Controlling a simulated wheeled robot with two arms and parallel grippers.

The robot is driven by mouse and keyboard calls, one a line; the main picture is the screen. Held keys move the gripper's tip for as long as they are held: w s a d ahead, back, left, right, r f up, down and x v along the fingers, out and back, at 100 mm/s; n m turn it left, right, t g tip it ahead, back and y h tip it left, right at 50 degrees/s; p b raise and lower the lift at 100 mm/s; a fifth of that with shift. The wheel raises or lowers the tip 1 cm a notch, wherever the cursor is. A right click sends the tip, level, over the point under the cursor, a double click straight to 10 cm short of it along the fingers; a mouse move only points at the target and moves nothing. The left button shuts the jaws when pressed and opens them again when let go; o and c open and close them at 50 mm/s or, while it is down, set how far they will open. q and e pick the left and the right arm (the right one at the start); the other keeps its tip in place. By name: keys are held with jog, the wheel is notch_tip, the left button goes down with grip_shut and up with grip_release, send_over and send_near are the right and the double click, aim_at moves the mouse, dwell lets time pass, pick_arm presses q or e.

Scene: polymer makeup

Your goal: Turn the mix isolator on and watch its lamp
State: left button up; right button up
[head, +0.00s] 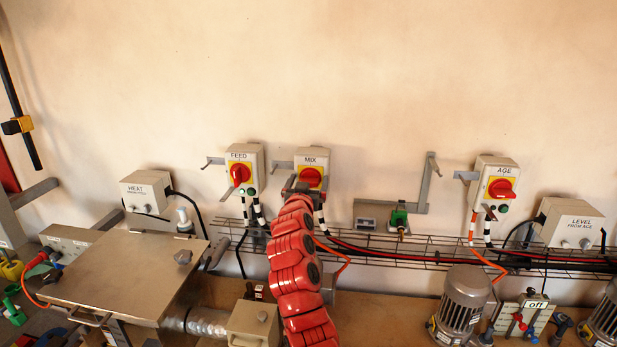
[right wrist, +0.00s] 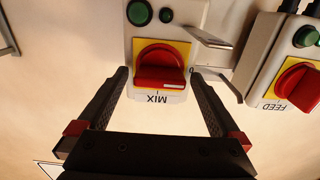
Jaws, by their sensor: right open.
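The mix isolator (head: 313,160) is a pale box on the wall labelled MIX, with a red rotary handle (head: 309,177) on a yellow plate. In the right wrist view the box appears upside down, with the red handle (right wrist: 160,68) in the middle. A larger green round part (right wrist: 139,12) and a smaller dark green one (right wrist: 166,15) show there; I cannot tell which is the lamp or whether it is lit. My right gripper (right wrist: 158,78) is open, its fingers apart on both sides of the handle, with no visible grip. My left gripper is not in view.
The FEED isolator (head: 243,165) is close on the left, and the AGE isolator (head: 495,185) is farther right. Metal brackets (head: 280,164) stick out beside the boxes. A wire cable tray (head: 400,255) runs below. The wall above is clear.

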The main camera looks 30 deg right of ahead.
jog(key=shift+d, duration=0.1)
jog(key=c, duration=1.4)
jog(key=m+b, duration=0.2)
jog(key=b, duration=0.6)
jog(key=f+m+b, duration=0.1)
jog(key=m+b, duration=0.1)
jog(key=b, duration=0.6)
jog(key=shift+f, duration=0.2)
jog(key=m+b, duration=0.2)
jog(key=b, duration=0.1)
jog(key=m+b, duration=0.2)
jog(key=b, duration=0.1)
jog(key=m+b, duration=0.2)
jog(key=b, duration=0.2)
jog(key=shift+s+d+r+m, duration=0.1)
jog(key=shift+d+r+m, duration=0.05)
jog(key=shift+r+m, duration=0.15)
jog(key=m+b, duration=0.1)
jog(key=m, duration=0.1)
jog(key=shift+m+b, duration=0.35)
jog(key=shift+m, duration=0.05)
jog(key=shift+d+m+b, duration=0.1)
jog(key=shift+m+b, duration=0.4)
jog(key=shift+m, duration=1.7)
jog(key=o, duration=1.4)
